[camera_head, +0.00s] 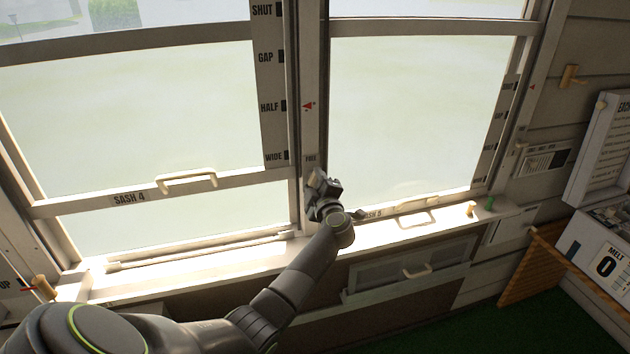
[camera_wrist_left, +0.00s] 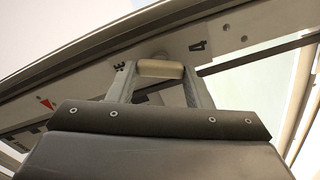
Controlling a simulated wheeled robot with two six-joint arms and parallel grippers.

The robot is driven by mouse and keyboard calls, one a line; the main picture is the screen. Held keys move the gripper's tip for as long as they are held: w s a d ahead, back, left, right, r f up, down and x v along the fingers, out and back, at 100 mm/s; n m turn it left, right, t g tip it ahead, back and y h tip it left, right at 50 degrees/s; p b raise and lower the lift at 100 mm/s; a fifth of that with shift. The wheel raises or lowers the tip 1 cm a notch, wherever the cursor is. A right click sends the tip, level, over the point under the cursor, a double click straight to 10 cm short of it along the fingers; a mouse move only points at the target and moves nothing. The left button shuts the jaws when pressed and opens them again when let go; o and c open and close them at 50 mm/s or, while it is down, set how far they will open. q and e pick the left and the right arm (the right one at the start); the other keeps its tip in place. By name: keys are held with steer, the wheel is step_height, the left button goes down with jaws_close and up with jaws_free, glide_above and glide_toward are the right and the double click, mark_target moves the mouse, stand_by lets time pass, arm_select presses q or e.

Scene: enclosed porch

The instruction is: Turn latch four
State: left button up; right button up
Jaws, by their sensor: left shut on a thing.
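Latch four shows in the left wrist view as a short cream handle (camera_wrist_left: 160,68) on a pale frame strip, with a "4" printed beside it. My left gripper (camera_wrist_left: 159,88) has one finger on each side of this handle and is shut on it. In the head view my left gripper (camera_head: 322,190) is at the post between the two windows, just below a small "FREE" label (camera_head: 310,158). The gripper hides most of the latch there. Sash 4 (camera_head: 130,198) is the left window sash, raised above the sill, with a cream pull handle (camera_head: 187,181). My right gripper is not in view.
A scale strip (camera_head: 272,105) reading SHUT, GAP, HALF and WIDE runs beside sash 4. Sash 5 (camera_head: 372,213) is on the right, near the sill. Small pegs (camera_head: 470,209) stand on the sill's right end. A "MELT" box (camera_head: 600,262) is at the far right.

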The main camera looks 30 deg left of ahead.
arm_select(q)
steer(key=n, duration=0.4)
steer(key=shift+f+n, duration=0.15)
steer(key=shift+n, duration=0.55)
steer(key=o, duration=1)
steer(key=shift+s+d+f+b, duration=0.1)
steer(key=shift+s+d+b, duration=0.3)
steer(key=shift+d, duration=0.1)
steer(key=b+v, duration=0.3)
steer(key=v, duration=1.3)
